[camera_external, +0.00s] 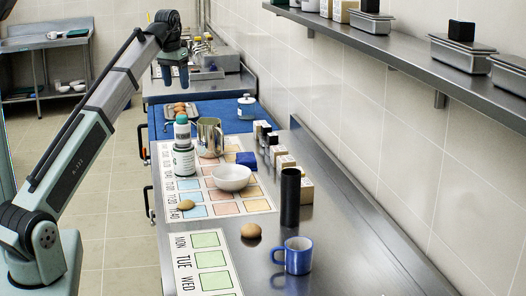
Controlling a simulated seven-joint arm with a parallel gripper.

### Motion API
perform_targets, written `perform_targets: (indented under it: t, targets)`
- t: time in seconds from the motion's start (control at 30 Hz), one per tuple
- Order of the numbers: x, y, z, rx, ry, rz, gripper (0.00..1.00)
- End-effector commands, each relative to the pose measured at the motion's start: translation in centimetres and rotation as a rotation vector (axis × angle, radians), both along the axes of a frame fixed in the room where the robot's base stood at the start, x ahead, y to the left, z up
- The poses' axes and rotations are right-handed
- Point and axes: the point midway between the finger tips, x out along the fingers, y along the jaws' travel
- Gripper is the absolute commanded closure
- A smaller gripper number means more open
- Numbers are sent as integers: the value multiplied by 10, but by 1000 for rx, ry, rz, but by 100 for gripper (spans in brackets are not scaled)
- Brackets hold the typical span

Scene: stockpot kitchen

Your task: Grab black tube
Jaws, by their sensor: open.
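The black tube (290,198) stands upright on the steel counter, right of the printed sheets. A wooden block stands just behind it on its right, partly hidden by it. My gripper (175,84) is at the upper left, above the far part of the counter, with its fingers pointing down. It is open and I see nothing between its fingers. It is well apart from the tube, higher and farther back.
A blue mug (297,257) and a brown egg-like object (251,231) sit near the tube. A white bowl (231,178), a green-capped bottle (184,160) and a metal pitcher (209,138) stand farther back. A wall shelf (400,55) overhangs the right side.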

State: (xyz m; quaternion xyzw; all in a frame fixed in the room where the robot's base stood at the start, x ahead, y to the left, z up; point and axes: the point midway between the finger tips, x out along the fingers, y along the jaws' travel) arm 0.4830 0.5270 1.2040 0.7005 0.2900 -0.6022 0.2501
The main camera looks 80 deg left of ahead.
Motion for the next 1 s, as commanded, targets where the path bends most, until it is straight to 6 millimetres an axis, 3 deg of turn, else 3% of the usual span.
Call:
perform_targets:
  t: [0.13, 0.33, 0.67, 0.87, 1.0]
  targets:
    - [0, 0, 0, 0, 0, 0, 33]
    - [0, 0, 0, 0, 0, 0, 14]
    - [8, -7, -3, 3, -2, -10, 14]
    - [49, -49, -17, 25, -18, -66, 14]
    - [86, -91, -29, 46, -38, -119, 14]
